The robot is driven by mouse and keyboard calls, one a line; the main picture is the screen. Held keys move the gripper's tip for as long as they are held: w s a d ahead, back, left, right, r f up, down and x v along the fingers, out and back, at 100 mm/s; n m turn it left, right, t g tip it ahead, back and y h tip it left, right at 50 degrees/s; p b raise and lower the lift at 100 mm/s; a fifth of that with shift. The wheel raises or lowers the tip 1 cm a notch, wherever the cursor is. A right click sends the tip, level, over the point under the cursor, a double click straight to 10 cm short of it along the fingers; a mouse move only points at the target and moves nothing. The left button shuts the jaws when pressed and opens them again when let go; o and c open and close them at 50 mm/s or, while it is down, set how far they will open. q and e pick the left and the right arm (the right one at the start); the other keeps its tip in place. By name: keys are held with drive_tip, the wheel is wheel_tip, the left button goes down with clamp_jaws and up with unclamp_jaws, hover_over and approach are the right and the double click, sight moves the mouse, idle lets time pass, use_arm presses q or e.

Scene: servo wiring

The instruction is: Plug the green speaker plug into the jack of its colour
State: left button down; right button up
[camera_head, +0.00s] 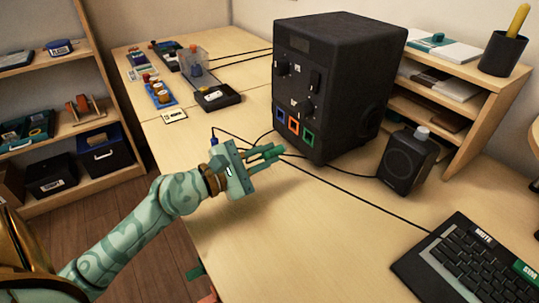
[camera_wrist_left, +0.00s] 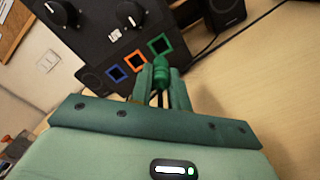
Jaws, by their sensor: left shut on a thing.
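The green speaker plug (camera_wrist_left: 161,74) is held between the fingertips of my left gripper (camera_head: 276,152). My left gripper also shows in the wrist view (camera_wrist_left: 161,92), shut on the plug. The green-framed jack (camera_head: 309,138) is at the lower front of the black tower (camera_head: 335,75), right of an orange-framed jack (camera_head: 293,126) and a blue-framed jack (camera_head: 280,115). In the left wrist view the plug points toward the green jack (camera_wrist_left: 160,44), just below it in the picture. In the head view the fingertips are in front of the tower, apart from the jack. My right gripper is not in view.
A blue plug (camera_head: 214,139) with a black cable is behind my left gripper. A small speaker (camera_head: 408,160) stands right of the tower, with a cable running along the table. A keyboard (camera_head: 470,262) lies at the front right. The table's near middle is clear.

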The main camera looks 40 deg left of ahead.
sight(284, 148)
use_arm(q)
drive_tip(key=shift+r, duration=0.1)
drive_tip(key=shift+p+x, duration=0.75)
drive_tip(key=shift+x, duration=1.1)
drive_tip(key=shift+w+d, duration=0.15)
drive_tip(key=shift+w, duration=0.45)
drive_tip(key=shift+w+d, duration=0.15)
drive_tip(key=shift+w, duration=0.15)
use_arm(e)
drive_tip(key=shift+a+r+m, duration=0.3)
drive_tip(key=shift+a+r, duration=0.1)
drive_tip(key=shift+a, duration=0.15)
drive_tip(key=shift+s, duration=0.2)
use_arm(q)
drive_tip(key=shift+p, duration=0.4)
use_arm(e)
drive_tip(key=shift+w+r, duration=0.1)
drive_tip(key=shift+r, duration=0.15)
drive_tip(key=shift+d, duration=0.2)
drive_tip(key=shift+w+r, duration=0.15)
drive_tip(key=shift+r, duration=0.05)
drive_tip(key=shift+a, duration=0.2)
